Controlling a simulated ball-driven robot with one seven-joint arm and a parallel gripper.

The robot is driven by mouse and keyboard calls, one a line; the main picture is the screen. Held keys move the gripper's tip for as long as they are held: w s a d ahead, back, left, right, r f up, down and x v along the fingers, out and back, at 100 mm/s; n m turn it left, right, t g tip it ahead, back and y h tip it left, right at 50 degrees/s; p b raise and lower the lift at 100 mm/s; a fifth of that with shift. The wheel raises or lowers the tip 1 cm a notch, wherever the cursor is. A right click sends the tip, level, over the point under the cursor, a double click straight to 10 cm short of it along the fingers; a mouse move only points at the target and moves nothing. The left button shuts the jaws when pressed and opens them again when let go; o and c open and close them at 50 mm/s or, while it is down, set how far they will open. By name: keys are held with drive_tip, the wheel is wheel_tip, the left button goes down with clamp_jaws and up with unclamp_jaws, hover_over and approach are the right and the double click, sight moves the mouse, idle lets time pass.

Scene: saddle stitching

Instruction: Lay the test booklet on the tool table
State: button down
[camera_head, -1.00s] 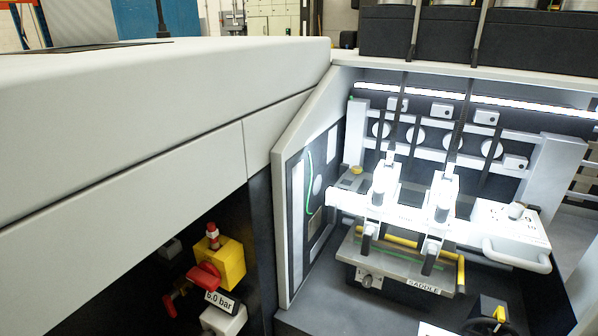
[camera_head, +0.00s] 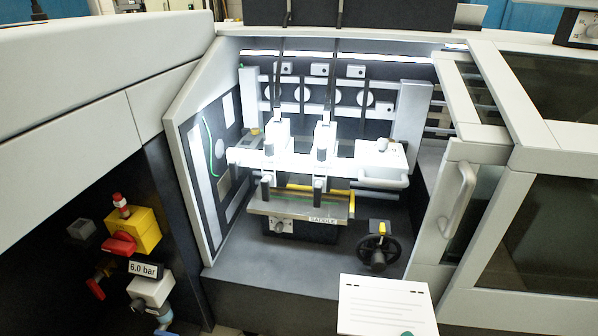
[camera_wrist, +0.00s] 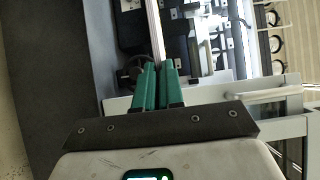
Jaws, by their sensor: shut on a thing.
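The test booklet (camera_head: 385,305) is a white sheet-like thing with grey lines of print, at the bottom edge of the head view, right of centre. A bit of green at its lower edge looks like a fingertip of my gripper. In the wrist view my gripper (camera_wrist: 158,68) has its two green fingers shut on the booklet (camera_wrist: 154,25), which shows edge-on as a thin pale strip pointing away. The booklet is held up in front of the machine. I cannot make out the tool table in either view.
The lit stitching bay with its saddle plate (camera_head: 300,208) is behind the booklet. A black handwheel (camera_head: 379,252) stands at the bay's lower right. A door handle (camera_head: 458,198) juts out on the right. A yellow valve unit (camera_head: 134,231) with a 6.0 bar label is at lower left.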

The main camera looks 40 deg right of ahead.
drive_tip(key=w+a+r+n+y+p, duration=0.2)
drive_tip(key=w+a+y, duration=0.3)
drive_tip(key=w+a, duration=1.4)
drive_tip(key=w+n, duration=0.1)
drive_tip(key=w, duration=0.2)
drive_tip(key=shift+w+a+r+t, duration=0.15)
drive_tip(key=shift+w+a+t, duration=0.05)
drive_tip(key=shift+w+t, duration=0.1)
drive_tip(key=shift+s+a+r+p, duration=0.1)
drive_tip(key=shift+s+r+p, duration=0.1)
drive_tip(key=shift+p, duration=0.95)
drive_tip(key=r+p, duration=0.1)
drive_tip(key=p, duration=0.2)
drive_tip(key=s+r+p, duration=0.1)
drive_tip(key=r+p, duration=0.1)
drive_tip(key=p, duration=0.2)
drive_tip(key=r+p, duration=0.2)
drive_tip(key=p, duration=0.2)
drive_tip(key=shift+s+d, duration=0.2)
drive_tip(key=shift+s, duration=0.2)
